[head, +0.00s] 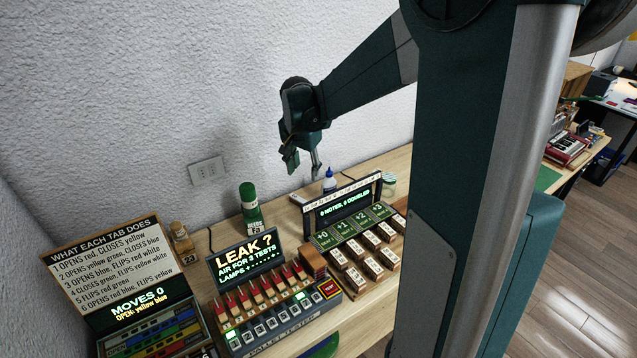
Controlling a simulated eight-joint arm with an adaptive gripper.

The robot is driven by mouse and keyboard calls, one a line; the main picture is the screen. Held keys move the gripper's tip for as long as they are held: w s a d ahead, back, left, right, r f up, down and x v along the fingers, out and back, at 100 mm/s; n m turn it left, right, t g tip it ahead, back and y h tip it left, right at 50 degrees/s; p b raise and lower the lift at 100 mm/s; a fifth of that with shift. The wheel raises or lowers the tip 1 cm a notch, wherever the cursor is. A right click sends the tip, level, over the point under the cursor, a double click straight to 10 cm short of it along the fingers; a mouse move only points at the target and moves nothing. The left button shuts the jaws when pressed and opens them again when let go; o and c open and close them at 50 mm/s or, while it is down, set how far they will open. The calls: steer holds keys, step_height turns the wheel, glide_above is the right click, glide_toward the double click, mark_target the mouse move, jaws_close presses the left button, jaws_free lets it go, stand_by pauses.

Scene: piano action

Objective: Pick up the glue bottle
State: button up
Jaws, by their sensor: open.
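A small white bottle with a blue cap, which looks like the glue bottle (329,182), stands upright at the back of the wooden bench, behind the "notes" display. Its lower part is partly hidden by that display. My gripper (304,164) is open and empty, pointing down. In the picture it is just left of the bottle and slightly higher, apart from it. Its exact depth relative to the bottle cannot be told.
A glass jar (388,184) stands right of the bottle. The notes display (342,207) with rows of keys stands in front. A green cylinder (249,203) and the "LEAK ?" tester (247,262) are to the left. A wall (200,80) closes the back.

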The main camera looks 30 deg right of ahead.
mark_target(327, 173)
steer(key=w+d+f+m+p, duration=0.1)
steer(key=w+d+f+m, duration=0.1)
steer(key=d+f, duration=0.2)
steer(key=w+d+f+m+g+p, duration=0.1)
steer(key=w+d+f, duration=0.2)
steer(key=d+f, duration=0.1)
steer(key=w+d+f+m+g+p, duration=0.1)
steer(key=w+d+f+m, duration=0.1)
steer(key=d, duration=0.4)
steer(key=shift+w+f+m, duration=0.15)
steer(key=shift+f+m, duration=0.15)
steer(key=shift+f, duration=0.6)
steer(key=shift+w+d+f, duration=0.1)
steer(key=shift+d+f, duration=0.25)
steer(key=shift+f, duration=0.2)
steer(key=shift+d+f, duration=0.2)
steer(key=shift+f, duration=1.05)
steer(key=shift+f, duration=0.15)
steer(key=shift+d+f, duration=0.15)
steer(key=shift+f, duration=1.1)
steer(key=shift+d+f, duration=0.1)
steer(key=shift+f, duration=1.1)
